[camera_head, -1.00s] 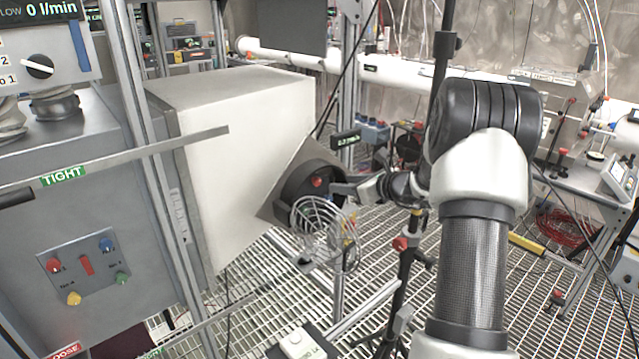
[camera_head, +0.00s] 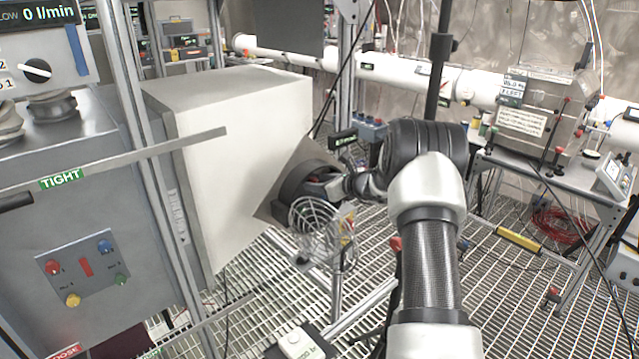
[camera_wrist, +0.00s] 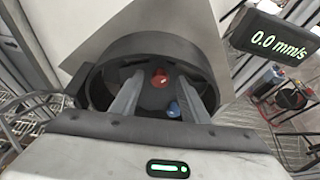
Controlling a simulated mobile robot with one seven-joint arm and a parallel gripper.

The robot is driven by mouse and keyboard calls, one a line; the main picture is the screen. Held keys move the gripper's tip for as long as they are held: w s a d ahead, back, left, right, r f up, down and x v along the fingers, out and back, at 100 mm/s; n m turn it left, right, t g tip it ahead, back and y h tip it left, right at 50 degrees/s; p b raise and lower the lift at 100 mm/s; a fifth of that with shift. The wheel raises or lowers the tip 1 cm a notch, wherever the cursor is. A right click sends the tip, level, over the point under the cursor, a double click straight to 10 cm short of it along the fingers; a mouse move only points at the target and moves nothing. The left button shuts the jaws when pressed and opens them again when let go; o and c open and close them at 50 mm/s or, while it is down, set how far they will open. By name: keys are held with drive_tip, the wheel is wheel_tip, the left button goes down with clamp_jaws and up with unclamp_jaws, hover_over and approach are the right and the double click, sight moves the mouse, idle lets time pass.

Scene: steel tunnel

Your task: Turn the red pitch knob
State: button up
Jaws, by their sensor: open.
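The red knob (camera_wrist: 160,78) sits inside a dark round housing (camera_wrist: 120,52) in the wrist view. A blue knob (camera_wrist: 173,109) lies below it and a little to the right. My gripper (camera_wrist: 163,90) is open, with its two grey fingers reaching into the housing. The red knob shows between and just beyond the fingertips, apart from them as far as I can tell. In the head view the housing (camera_head: 292,186) is at the end of the pale box's duct, and my gripper (camera_head: 335,185) is at its opening. The red knob is mostly hidden there.
A wire fan guard (camera_head: 315,217) stands just below the housing. A display (camera_wrist: 270,38) reading 0.0 mm/s is at the upper right in the wrist view. The large pale box (camera_head: 240,150) and a metal rail (camera_head: 130,158) lie to the left. A grated floor is below.

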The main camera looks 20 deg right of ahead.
clamp_jaws()
drive_tip(key=n+b, duration=0.1)
drive_tip(key=b, duration=0.6)
drive_tip(key=n+t+h+b, duration=0.1)
drive_tip(key=b, duration=0.6)
drive_tip(key=n+h+b, duration=0.1)
drive_tip(key=n+b, duration=0.1)
drive_tip(key=b, duration=0.5)
drive_tip(key=shift+s+a+f, duration=0.1)
drive_tip(key=shift+a+f, duration=0.1)
drive_tip(key=shift+a, duration=0.05)
drive_tip(key=shift+r+h, duration=0.1)
drive_tip(key=shift+h, duration=0.2)
unclamp_jaws()
drive_tip(key=shift+r+p, duration=0.15)
drive_tip(key=shift+p, duration=0.25)
